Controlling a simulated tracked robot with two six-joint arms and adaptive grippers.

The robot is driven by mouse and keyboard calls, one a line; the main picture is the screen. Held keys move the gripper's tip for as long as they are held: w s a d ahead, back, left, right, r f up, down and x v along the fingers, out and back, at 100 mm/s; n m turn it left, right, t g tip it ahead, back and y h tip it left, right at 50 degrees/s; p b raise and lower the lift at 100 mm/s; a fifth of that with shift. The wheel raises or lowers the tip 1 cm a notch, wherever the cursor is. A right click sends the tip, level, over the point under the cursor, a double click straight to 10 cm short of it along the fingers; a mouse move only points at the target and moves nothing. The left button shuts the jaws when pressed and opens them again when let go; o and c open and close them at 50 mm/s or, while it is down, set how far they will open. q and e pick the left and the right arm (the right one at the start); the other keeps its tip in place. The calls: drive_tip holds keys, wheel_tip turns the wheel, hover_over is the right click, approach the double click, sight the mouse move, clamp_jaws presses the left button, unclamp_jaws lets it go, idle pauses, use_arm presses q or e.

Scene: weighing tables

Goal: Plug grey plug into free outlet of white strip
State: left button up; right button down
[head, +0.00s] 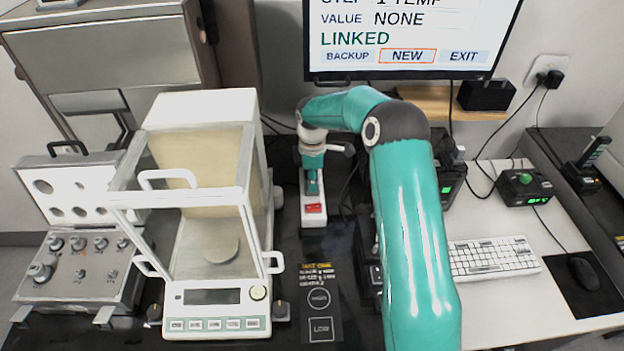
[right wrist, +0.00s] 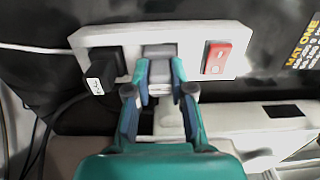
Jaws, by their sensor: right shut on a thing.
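The white strip (head: 313,222) lies on the dark table right of the balance. In the right wrist view the strip (right wrist: 192,42) runs across the top, with a red switch (right wrist: 217,57) at its right end. A black plug with a white label (right wrist: 104,72) sits at its left end. My right gripper (head: 312,187) is over the strip. In the right wrist view, my gripper (right wrist: 160,75) is shut on the grey plug (right wrist: 159,52), which is over the strip's middle part. The outlet under it is hidden, and I cannot tell whether the plug is seated. My left gripper is not in view.
The balance (head: 215,312) with its glass shield stands close left of the strip. A dark mat (head: 320,300) lies in front of the strip. A keyboard (head: 492,257) and monitor (head: 405,50) are to the right and behind.

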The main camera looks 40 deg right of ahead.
drive_tip(key=shift+f, duration=0.4)
drive_tip(key=c, duration=0.9)
unclamp_jaws()
drive_tip(key=shift+f+b, duration=0.1)
drive_tip(key=shift+b, duration=0.25)
drive_tip(key=shift+c, duration=0.2)
wheel_tip(320, 180, up, 12)
drive_tip(key=shift+f, duration=0.1)
